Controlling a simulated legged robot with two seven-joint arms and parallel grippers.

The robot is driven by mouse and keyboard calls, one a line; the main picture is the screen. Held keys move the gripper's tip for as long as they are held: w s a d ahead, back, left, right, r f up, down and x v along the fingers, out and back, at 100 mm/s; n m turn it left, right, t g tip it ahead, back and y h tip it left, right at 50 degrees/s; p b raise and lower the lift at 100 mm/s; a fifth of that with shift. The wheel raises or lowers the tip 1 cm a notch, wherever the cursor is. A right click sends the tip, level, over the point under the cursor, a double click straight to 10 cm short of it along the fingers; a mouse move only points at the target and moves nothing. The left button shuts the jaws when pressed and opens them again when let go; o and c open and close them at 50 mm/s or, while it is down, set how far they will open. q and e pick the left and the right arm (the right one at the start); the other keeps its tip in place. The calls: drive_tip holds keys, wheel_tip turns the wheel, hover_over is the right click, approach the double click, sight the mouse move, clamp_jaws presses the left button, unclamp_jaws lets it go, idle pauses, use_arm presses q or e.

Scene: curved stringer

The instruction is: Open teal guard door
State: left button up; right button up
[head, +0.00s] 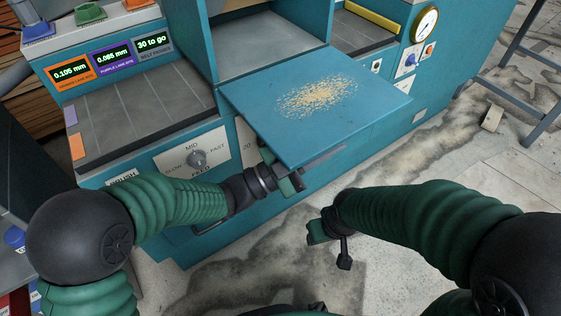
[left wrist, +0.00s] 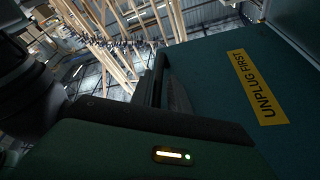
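The teal guard door (head: 345,115) is a flat panel that sticks out from the front of the teal machine, lying roughly level below a wide opening. Pale sawdust (head: 318,96) is spread on its top face. My left gripper (head: 290,184) is at the door's near front corner, partly hidden at its edge; I cannot tell whether it touches. In the left wrist view a teal panel (left wrist: 215,75) with a yellow "UNPLUG FIRST" label (left wrist: 258,88) is close by. My right gripper (head: 328,240) is apart from the door, over the floor; its finger gap is unclear.
A feed dial (head: 197,158) is on the machine front, left of the door. Grey bed plates (head: 130,108) and digital displays (head: 112,58) are at the left. A round gauge (head: 425,24) is at the right. The dusty floor (head: 470,155) is mostly open, with a small wooden block (head: 493,118).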

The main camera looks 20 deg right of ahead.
use_arm(q)
drive_tip(key=p+v, duration=0.2)
drive_tip(key=v, duration=1)
drive_tip(key=shift+a+f, duration=0.2)
drive_tip(key=shift+a, duration=0.2)
